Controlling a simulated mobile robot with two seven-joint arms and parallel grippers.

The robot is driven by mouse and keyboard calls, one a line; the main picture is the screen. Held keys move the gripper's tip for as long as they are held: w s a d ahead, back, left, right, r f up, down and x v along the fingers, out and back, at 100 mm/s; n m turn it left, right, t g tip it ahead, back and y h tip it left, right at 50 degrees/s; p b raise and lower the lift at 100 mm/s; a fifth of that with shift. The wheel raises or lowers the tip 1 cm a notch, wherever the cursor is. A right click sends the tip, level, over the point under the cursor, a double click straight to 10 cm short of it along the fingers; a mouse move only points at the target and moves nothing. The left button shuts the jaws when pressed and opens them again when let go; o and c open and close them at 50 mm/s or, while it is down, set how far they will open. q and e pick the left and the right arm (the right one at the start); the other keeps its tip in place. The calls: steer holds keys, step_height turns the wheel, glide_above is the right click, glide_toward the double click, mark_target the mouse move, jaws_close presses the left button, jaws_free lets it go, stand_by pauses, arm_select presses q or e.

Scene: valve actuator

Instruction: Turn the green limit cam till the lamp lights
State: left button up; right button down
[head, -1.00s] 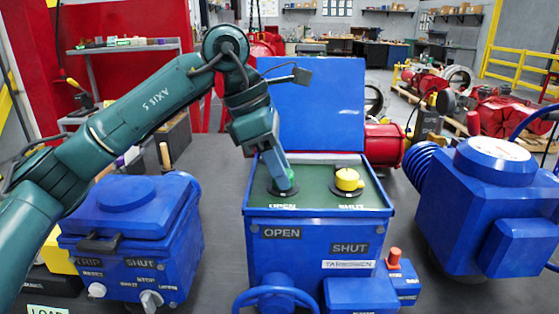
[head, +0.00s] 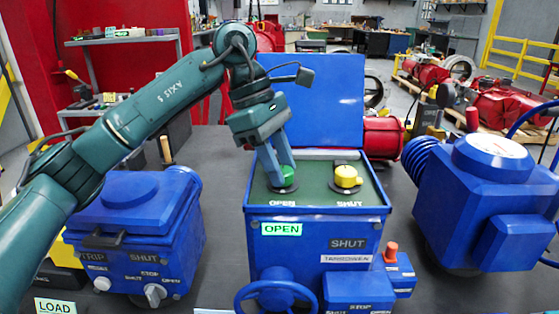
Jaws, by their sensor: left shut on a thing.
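The green limit cam (head: 289,174) sits on the left of the green plate inside the open blue actuator box (head: 258,228), above the OPEN marking. My left gripper (head: 282,178) points down with its two fingers around the cam and is shut on it. The fingers hide part of the cam. The OPEN lamp (head: 282,229) on the box front is lit, bright with green letters. The SHUT lamp (head: 348,243) beside it is dark. A yellow cam (head: 346,176) stands on the right of the plate, clear of the gripper. My right gripper is not in view.
The raised blue lid (head: 325,95) stands behind the plate. A blue handwheel (head: 276,297) and a small box with a red button (head: 391,249) are at the front.

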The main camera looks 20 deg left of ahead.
arm_select(q)
steer(key=o, duration=1)
steer(key=p+v, duration=0.1)
steer(key=v, duration=1.2)
steer(key=shift+r, duration=0.15)
steer(key=shift+s, duration=0.1)
